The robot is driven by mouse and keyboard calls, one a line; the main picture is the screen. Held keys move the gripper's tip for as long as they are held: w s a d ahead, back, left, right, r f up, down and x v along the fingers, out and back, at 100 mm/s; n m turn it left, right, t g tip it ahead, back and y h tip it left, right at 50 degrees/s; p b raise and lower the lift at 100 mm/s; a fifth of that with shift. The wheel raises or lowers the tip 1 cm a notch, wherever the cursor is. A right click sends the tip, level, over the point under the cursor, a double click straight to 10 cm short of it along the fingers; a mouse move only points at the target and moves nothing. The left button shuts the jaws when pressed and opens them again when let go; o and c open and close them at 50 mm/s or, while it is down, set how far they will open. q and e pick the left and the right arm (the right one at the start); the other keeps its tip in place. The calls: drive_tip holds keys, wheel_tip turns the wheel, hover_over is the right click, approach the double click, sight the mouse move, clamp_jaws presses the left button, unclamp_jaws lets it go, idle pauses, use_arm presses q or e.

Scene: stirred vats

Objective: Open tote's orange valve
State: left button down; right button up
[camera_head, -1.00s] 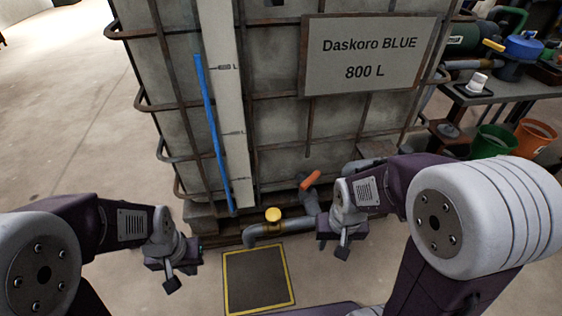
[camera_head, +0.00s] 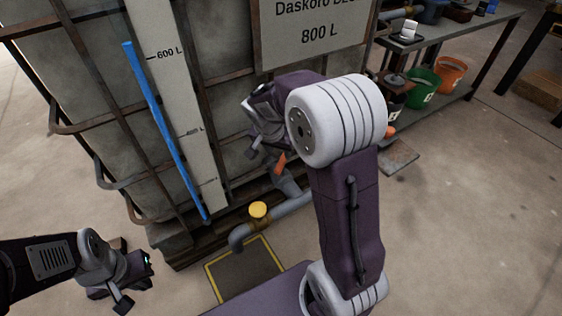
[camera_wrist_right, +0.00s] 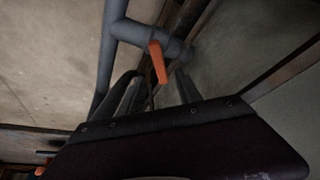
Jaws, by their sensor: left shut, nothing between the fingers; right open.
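The tote (camera_head: 100,100) is a large grey caged tank with a "800 L" sign. Its orange valve handle (camera_head: 280,163) is low on the front, on the grey outlet pipe. It also shows in the right wrist view (camera_wrist_right: 158,62), slanting out from the pipe. My right gripper (camera_head: 254,148) is open just above and left of the handle in the head view. In the wrist view the handle appears ahead of its two fingers (camera_wrist_right: 158,85), in line with the gap; I see no contact. My left gripper (camera_head: 124,302) is shut and empty at lower left, away from the tote.
A yellow-capped pipe fitting (camera_head: 259,209) stands below the valve, by a yellow-edged floor plate (camera_head: 240,272). Another orange piece (camera_head: 390,131) shows beside my right arm. A bench with green (camera_head: 423,84) and orange (camera_head: 451,75) buckets is at upper right.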

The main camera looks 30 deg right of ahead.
sight(282, 160)
drive_tip(key=b+x, duration=0.4)
drive_tip(key=x, duration=0.4)
drive_tip(key=shift+f, duration=0.2)
clamp_jaws()
